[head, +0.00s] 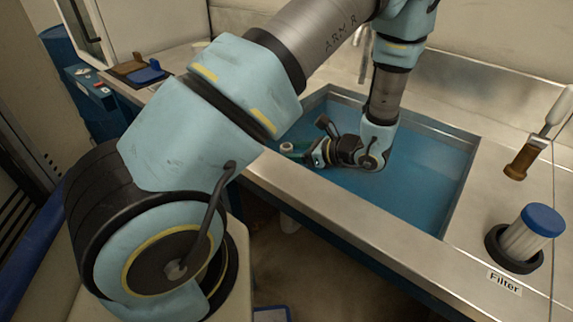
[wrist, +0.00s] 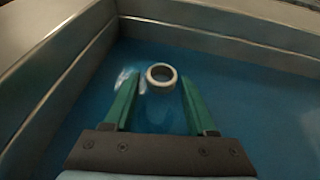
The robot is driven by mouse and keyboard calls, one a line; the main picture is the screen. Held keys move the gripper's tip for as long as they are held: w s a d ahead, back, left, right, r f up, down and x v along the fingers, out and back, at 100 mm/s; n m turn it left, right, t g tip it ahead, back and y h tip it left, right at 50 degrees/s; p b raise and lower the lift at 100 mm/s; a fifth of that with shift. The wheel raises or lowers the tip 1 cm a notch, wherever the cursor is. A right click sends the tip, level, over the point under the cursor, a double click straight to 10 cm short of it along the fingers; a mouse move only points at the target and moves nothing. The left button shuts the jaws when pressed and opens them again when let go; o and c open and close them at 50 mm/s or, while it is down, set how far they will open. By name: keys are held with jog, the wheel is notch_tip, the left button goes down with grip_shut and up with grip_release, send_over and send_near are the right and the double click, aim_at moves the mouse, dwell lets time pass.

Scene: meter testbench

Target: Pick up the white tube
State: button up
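The white tube stands inside the blue-floored basin. In the wrist view its pale round open end (wrist: 161,75) shows between and slightly beyond the green fingertips. In the head view only its small pale top (head: 287,147) shows, at the left end of the basin beside my gripper. My gripper (head: 298,152) reaches low and level into the basin, pointing left. In the wrist view its two green fingers (wrist: 158,88) are apart, with a gap on each side of the tube. I cannot tell whether the tube is fully between the fingers.
Metal basin walls (wrist: 60,85) stand close ahead and to the left of the gripper. A blue-capped filter (head: 530,232) sits in a black ring on the right counter. A brown-tipped tool (head: 522,160) stands behind it. Dark and blue items (head: 140,70) lie at the far left.

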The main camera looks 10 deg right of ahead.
grip_shut()
jog(key=shift+r, duration=0.1)
dwell(0.5)
